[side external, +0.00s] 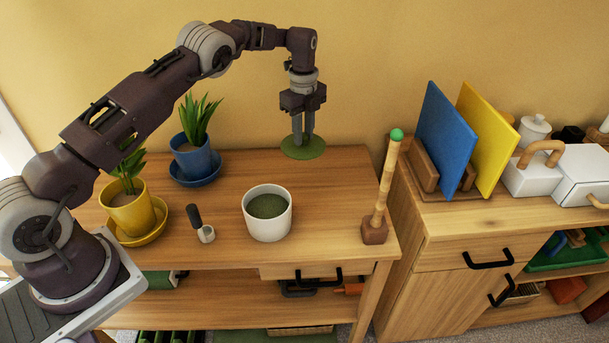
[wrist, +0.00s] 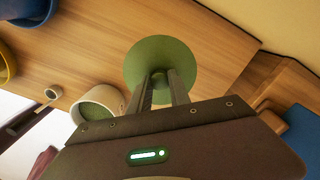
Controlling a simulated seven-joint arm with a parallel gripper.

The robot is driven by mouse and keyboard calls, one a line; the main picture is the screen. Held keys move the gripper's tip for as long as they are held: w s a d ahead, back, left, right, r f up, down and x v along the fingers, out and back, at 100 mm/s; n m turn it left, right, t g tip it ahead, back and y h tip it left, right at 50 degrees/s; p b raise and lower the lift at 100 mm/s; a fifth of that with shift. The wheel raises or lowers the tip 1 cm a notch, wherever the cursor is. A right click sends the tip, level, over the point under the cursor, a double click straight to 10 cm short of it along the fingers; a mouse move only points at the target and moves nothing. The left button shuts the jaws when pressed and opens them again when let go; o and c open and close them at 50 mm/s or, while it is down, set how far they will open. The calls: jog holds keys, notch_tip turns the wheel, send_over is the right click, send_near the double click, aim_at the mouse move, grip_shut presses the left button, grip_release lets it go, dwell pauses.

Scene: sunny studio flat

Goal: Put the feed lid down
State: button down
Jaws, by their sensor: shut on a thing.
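The feed lid (side external: 313,153) is a flat green disc near the back of the wooden table, below my gripper (side external: 303,142). My gripper points down with its fingers shut on the middle of the lid. In the wrist view the round green lid (wrist: 178,55) lies beyond the two fingertips (wrist: 160,80), which meet at its centre and hide the part they grip. The lid looks level and at or just above the tabletop; I cannot tell whether it touches. A white pot (side external: 268,226) with green contents stands open in front of it.
A blue plant pot (side external: 194,162) and a yellow plant pot (side external: 132,212) stand at the left. A small white cup with a dark handle (side external: 206,234) is left of the white pot. A bamboo stick on a block (side external: 375,232) stands at the right edge. Bare table (side external: 345,185) lies between.

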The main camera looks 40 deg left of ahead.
jog(key=shift+w+d+f, duration=0.1)
jog(key=shift+w+f, duration=0.05)
jog(key=shift+f, duration=0.3)
notch_tip(320, 180, down, 9)
jog(key=shift+f, duration=0.1)
jog(key=shift+f, duration=0.1)
jog(key=c, duration=1.2)
grip_release()
notch_tip(320, 180, up, 13)
jog(key=shift+f, duration=0.2)
